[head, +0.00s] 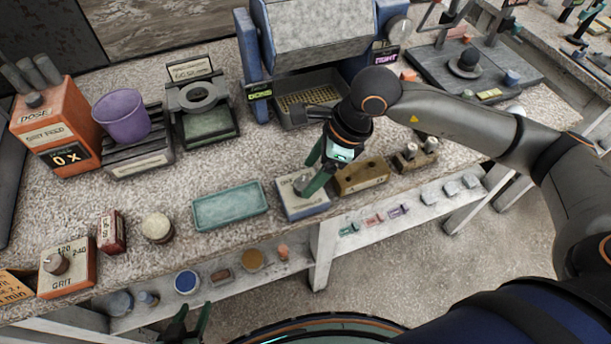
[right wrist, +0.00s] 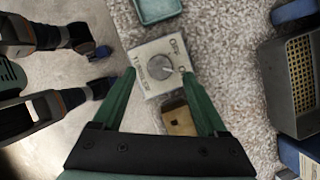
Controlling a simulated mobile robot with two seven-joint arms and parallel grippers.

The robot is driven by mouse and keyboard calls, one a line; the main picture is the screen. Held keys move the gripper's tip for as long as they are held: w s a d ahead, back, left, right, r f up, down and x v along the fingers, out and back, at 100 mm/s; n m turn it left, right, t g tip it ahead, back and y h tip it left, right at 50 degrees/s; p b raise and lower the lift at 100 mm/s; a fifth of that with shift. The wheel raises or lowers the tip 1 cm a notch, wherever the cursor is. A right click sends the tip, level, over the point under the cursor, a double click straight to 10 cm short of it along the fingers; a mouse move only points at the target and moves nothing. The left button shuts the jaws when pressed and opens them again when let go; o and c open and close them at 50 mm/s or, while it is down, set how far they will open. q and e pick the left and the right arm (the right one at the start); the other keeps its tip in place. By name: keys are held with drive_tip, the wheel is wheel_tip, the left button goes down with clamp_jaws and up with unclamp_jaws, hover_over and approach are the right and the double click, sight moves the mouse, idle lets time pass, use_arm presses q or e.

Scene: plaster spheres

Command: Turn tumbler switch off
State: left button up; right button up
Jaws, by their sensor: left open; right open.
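A small box with a pale top plate and a round grey knob, which I take as the tumbler switch (head: 313,208), sits at the front edge of the speckled bench. In the right wrist view the switch (right wrist: 148,50) has its knob (right wrist: 160,67) between my fingertips in the picture. Contact with the knob is unclear. My left gripper (head: 188,324) is open and empty, low before the bench.
A teal tray (head: 230,206) lies left of the switch and a brown block with holes (head: 361,177) right of it. A grit dial box (head: 68,268) stands at the far left. A blue-framed machine (head: 318,40) stands behind. A lower shelf holds small items.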

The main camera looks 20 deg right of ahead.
sight(303, 183)
drive_tip(key=shift+x, duration=1.7)
drive_tip(key=shift+r, duration=0.1)
clamp_jaws()
